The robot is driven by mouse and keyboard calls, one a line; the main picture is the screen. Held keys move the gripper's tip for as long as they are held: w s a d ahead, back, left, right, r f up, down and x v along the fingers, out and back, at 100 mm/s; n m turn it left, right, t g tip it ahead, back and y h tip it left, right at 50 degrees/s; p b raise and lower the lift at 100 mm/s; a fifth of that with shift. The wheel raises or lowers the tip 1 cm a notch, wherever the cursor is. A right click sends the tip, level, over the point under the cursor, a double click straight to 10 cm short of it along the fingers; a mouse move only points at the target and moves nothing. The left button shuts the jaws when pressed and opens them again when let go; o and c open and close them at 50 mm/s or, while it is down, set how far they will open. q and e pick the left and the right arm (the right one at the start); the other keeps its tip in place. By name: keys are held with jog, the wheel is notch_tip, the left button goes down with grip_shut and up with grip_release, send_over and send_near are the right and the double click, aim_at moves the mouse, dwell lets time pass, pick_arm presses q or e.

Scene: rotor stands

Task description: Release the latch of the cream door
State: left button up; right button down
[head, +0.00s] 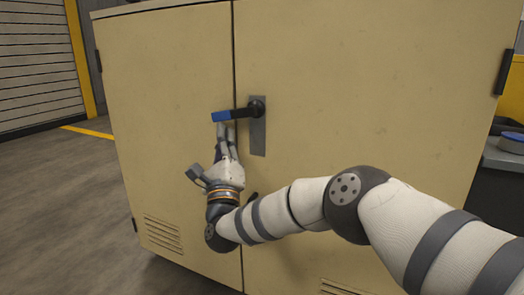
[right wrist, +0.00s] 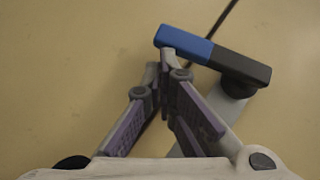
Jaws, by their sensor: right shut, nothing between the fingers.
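The cream door (head: 350,110) belongs to a two-door cabinet and lies flush with the other door (head: 165,90) at the centre seam. Its latch is a lever handle (head: 236,114) with a blue end and a black arm. The lever points left, roughly level, from a grey plate (head: 258,138). My right gripper (head: 224,127) is shut and empty, with its fingertips just under the blue end. In the right wrist view the lever (right wrist: 212,54) crosses above the fingertips (right wrist: 166,62), which look very close to the blue part; I cannot tell whether they touch. My left gripper is out of view.
A dark bench (head: 503,155) with a blue-topped round item (head: 512,138) stands right of the cabinet. Bare grey floor (head: 50,190) with a yellow line lies to the left, before a shutter (head: 38,60). My right arm crosses the cabinet's lower front.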

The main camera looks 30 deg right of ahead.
jog(key=shift+w+a+r, duration=0.2)
jog(key=shift+w+r, duration=0.05)
jog(key=shift+r, duration=0.15)
jog(key=shift+w+a+r, duration=0.15)
jog(key=shift+w+r, duration=0.05)
jog(key=shift+r, duration=0.2)
jog(key=s+a+f, duration=0.2)
jog(key=f, duration=0.3)
jog(key=s+a+f+b, duration=0.1)
jog(key=s+a+f, duration=0.1)
jog(key=f, duration=0.4)
jog(key=shift+s+a, duration=0.2)
jog(key=shift+a, duration=0.6)
